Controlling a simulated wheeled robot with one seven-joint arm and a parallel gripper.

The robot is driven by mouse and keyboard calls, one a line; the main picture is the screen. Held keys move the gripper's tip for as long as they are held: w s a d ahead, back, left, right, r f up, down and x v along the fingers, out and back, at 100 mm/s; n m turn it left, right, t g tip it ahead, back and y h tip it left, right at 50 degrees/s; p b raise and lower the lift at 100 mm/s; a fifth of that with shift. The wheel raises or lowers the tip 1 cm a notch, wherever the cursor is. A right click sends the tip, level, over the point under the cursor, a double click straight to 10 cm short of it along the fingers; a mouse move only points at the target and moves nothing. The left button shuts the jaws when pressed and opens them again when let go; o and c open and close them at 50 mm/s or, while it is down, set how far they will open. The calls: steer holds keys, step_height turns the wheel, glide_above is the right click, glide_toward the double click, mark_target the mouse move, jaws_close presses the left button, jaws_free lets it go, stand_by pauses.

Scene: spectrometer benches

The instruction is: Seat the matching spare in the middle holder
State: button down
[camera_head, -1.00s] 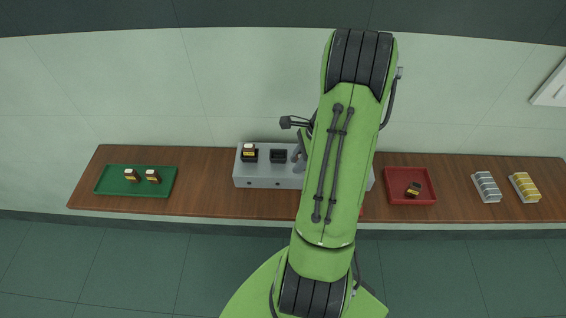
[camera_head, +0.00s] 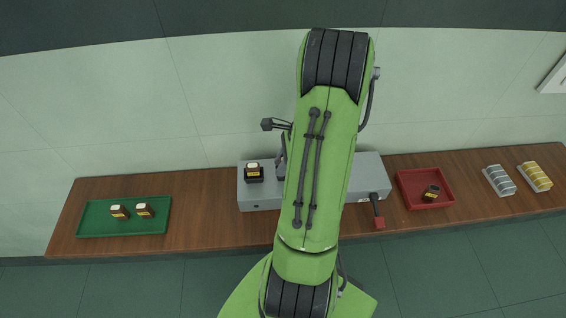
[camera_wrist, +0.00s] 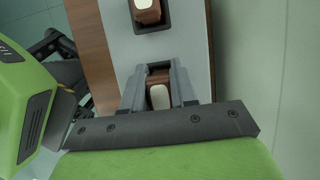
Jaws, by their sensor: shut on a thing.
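A long grey instrument block (camera_head: 260,195) stands on the wooden bench. Its left holder (camera_head: 254,179) has a brown, white-topped piece with a yellow label in it; a holder with such a piece (camera_wrist: 147,12) shows at the top of the wrist view. My gripper (camera_wrist: 157,75) is shut on a brown piece with a white top (camera_wrist: 159,97), over the grey block. The middle holder is mostly hidden by my gripper and arm, so I cannot tell how deep the held piece sits. Two similar pieces, one of them here (camera_head: 119,212), stand on a green tray (camera_head: 100,228).
A red tray (camera_head: 412,181) at right holds one dark piece (camera_head: 431,193). A lever with a red end (camera_head: 379,222) sticks out of the block's front right. A silver rack (camera_head: 499,180) and a yellow rack (camera_head: 535,176) stand far right. Bench between green tray and block is clear.

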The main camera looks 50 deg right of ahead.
steer(key=shift+s+a+f, duration=0.1)
steer(key=shift+s+f, duration=0.2)
steer(key=shift+s+a+p, duration=0.1)
steer(key=shift+s+p, duration=0.1)
steer(key=shift+p, duration=0.15)
stand_by(0.9)
steer(key=shift+w+r+p, duration=0.15)
steer(key=shift+r+p, duration=0.25)
steer(key=shift+p, duration=0.15)
steer(key=shift+r+p, duration=0.35)
steer(key=shift+r, duration=0.2)
steer(key=shift+w+d, duration=0.2)
steer(key=shift+w, duration=0.15)
steer(key=shift+f+b, duration=0.3)
steer(key=shift+f, duration=0.4)
steer(key=shift+s+a+f, duration=0.15)
steer(key=shift+f, duration=0.1)
